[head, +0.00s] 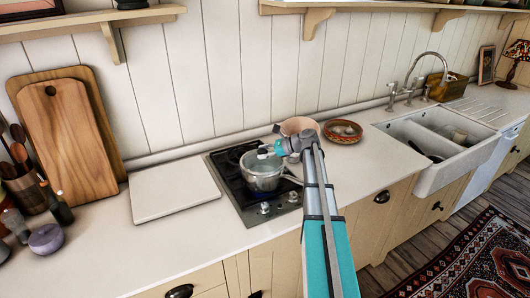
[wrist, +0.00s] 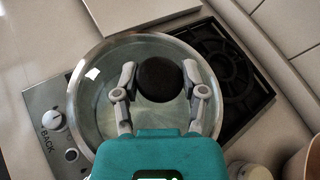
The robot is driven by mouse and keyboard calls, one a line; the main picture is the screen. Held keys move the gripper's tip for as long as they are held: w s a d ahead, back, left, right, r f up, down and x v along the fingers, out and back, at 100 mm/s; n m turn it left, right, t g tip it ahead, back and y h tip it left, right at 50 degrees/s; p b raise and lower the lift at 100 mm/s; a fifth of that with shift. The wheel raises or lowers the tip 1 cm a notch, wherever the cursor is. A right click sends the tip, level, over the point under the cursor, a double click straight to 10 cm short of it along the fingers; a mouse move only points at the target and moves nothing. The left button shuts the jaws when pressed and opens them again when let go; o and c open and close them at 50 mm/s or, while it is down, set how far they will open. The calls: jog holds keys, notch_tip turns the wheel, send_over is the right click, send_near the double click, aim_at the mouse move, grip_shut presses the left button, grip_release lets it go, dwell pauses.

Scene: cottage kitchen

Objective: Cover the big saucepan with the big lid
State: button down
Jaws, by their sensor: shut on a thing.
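The big saucepan (head: 262,181) is a silvery metal pot standing on the hob, with its handle pointing right. The big lid is clear glass with a pale metal rim and a round black knob; it fills much of the wrist view (wrist: 95,105). My gripper (head: 268,152) is right above the saucepan. In the wrist view my gripper (wrist: 160,72) is shut on the lid's black knob, one finger on each side. The lid looks level at the saucepan's mouth; I cannot tell whether it rests on the rim or hangs just above it.
The black gas hob (head: 232,160) has front knobs. A pinkish bowl (head: 299,125) and a shallow patterned bowl (head: 343,132) stand right of the hob, near the saucepan. A white slab (head: 173,186) lies to the left. The sink (head: 440,145) is farther right.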

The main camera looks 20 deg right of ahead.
jog(key=shift+f, duration=0.25)
jog(key=shift+r+p, duration=0.6)
jog(key=shift+r, duration=0.25)
dwell(0.3)
jog(key=shift+f+b, duration=0.8)
jog(key=shift+f, duration=0.05)
dwell(1.2)
jog(key=shift+r+p, duration=0.85)
jog(key=shift+f+b, duration=0.85)
jog(key=shift+b, duration=0.05)
dwell(1.4)
jog(key=shift+c, duration=2.2)
grip_release()
jog(key=shift+s+d+r, duration=0.1)
